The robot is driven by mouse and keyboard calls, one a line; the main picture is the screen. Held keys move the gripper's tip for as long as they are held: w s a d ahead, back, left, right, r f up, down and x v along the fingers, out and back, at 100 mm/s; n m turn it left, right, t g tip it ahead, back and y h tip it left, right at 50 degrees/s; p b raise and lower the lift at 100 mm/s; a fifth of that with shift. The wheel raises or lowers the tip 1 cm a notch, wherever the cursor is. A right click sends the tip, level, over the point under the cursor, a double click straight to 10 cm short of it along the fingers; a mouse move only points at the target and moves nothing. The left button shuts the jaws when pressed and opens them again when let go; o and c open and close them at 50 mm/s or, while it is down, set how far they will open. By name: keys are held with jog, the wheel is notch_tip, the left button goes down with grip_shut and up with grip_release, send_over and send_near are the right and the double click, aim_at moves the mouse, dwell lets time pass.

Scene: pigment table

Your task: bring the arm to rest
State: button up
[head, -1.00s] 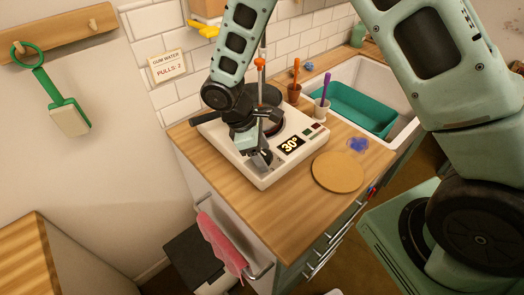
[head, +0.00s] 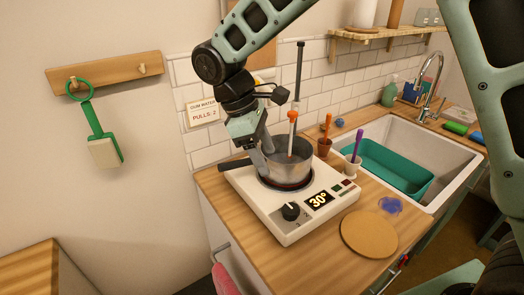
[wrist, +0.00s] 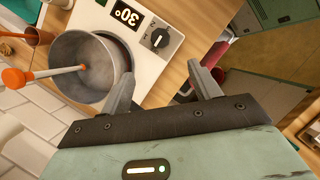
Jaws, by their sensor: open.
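My gripper (head: 264,160) is open and empty. In the head view it appears in front of the left side of a grey metal pot (head: 293,160), over the white hot plate (head: 270,218). The plate has a black knob (head: 290,211) and a display reading 30°. In the wrist view, the gap between my fingers (wrist: 165,85) holds nothing. One finger overlaps the rim of the pot (wrist: 72,85) in that view, and I cannot tell whether they touch. The knob (wrist: 160,38) stands clear of both fingers. An orange-tipped stick (head: 292,125) leans in the pot.
A cork mat (head: 369,233), a blue pigment patch (head: 390,205) and cups with purple (head: 355,165) and orange tools (head: 325,143) lie to the right. A sink with a teal basin (head: 385,168) is beyond. A tiled wall (head: 330,80) stands behind.

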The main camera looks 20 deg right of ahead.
jog(key=shift+w+a+r, duration=0.1)
jog(key=shift+a+r, duration=0.1)
jog(key=shift+r, duration=0.35)
jog(key=s+f+m+t+y, duration=0.2)
jog(key=s+m+y, duration=0.2)
jog(key=s, duration=1.9)
jog(key=shift+s+m+y, duration=0.25)
jog(key=shift+m+y, duration=0.05)
jog(key=shift+m, duration=0.2)
